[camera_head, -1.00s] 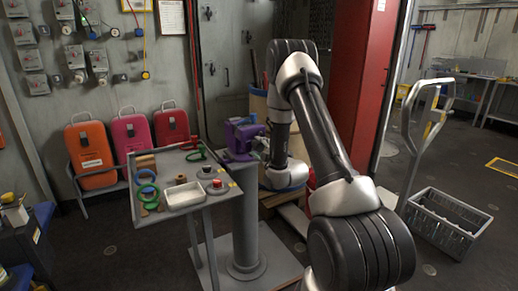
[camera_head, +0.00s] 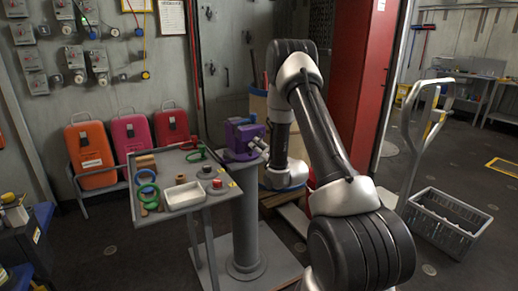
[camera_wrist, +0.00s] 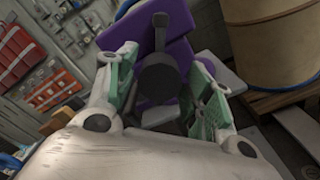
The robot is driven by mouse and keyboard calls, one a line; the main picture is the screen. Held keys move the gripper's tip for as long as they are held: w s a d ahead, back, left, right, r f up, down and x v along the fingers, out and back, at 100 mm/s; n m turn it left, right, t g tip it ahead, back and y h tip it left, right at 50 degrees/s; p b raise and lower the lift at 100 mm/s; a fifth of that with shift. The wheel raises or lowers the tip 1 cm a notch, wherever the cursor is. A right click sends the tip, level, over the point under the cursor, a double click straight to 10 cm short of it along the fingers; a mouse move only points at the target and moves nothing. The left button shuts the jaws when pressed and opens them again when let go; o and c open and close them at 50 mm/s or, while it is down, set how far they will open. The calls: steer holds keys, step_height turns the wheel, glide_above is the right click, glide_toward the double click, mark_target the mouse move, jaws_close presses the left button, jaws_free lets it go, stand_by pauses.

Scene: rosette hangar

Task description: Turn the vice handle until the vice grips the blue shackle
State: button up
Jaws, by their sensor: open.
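The purple vice (camera_head: 242,140) stands on a grey pedestal in the middle of the head view. It fills the top centre of the wrist view (camera_wrist: 175,30). Its dark grey handle, a round hub (camera_wrist: 158,76) with an arm pointing up, lies between my fingers in the wrist view. My gripper (camera_wrist: 163,85) is open, with green-padded fingers on either side of the hub; I cannot tell whether they touch it. In the head view my gripper (camera_head: 259,148) is at the right side of the vice. I cannot make out the blue shackle for certain in the vice jaws.
A barrel (camera_wrist: 268,40) on a pallet stands close behind the vice. A grey crate (camera_head: 443,222) is on the floor at right.

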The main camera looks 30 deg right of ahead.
steer(key=n, duration=0.7)
steer(key=shift+n, duration=0.3)
steer(key=c, duration=1.1)
steer(key=m, duration=0.6)
steer(key=shift+m, duration=0.4)
steer(key=shift+c, duration=0.2)
steer(key=m, duration=0.3)
steer(key=shift+w+m, duration=0.1)
steer(key=shift+m, duration=0.2)
steer(key=m, duration=0.4)
steer(key=shift+m, duration=0.3)
